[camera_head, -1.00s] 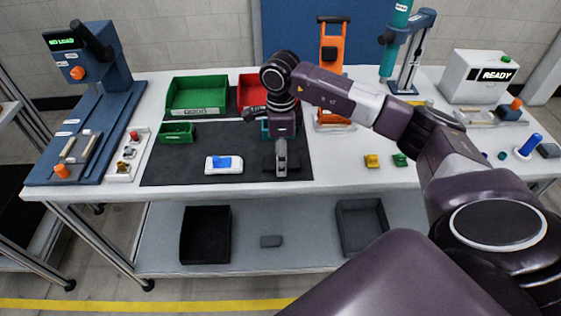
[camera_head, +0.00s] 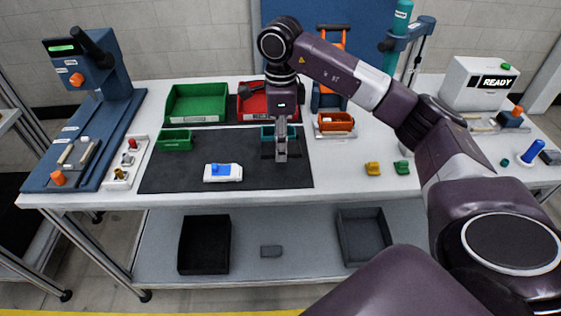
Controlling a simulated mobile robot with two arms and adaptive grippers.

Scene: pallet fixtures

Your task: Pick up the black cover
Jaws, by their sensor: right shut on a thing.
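My right gripper (camera_head: 281,156) points down over the right part of the dark mat (camera_head: 215,145). It is shut on a dark piece, which appears to be the black cover (camera_head: 270,152). The cover is mostly hidden by the fingers and blends with the dark mat, so its outline is hard to tell. It looks raised above the mat, in front of a small teal bin (camera_head: 267,132). A white device with a blue top (camera_head: 222,178) lies on the mat to the left of the gripper. My left gripper is not in view.
Green (camera_head: 196,104) and red (camera_head: 255,108) bins stand at the back. An orange bin (camera_head: 336,122) and small yellow (camera_head: 373,169) and green (camera_head: 402,168) parts are to the right. A blue press (camera_head: 85,120) stands at left.

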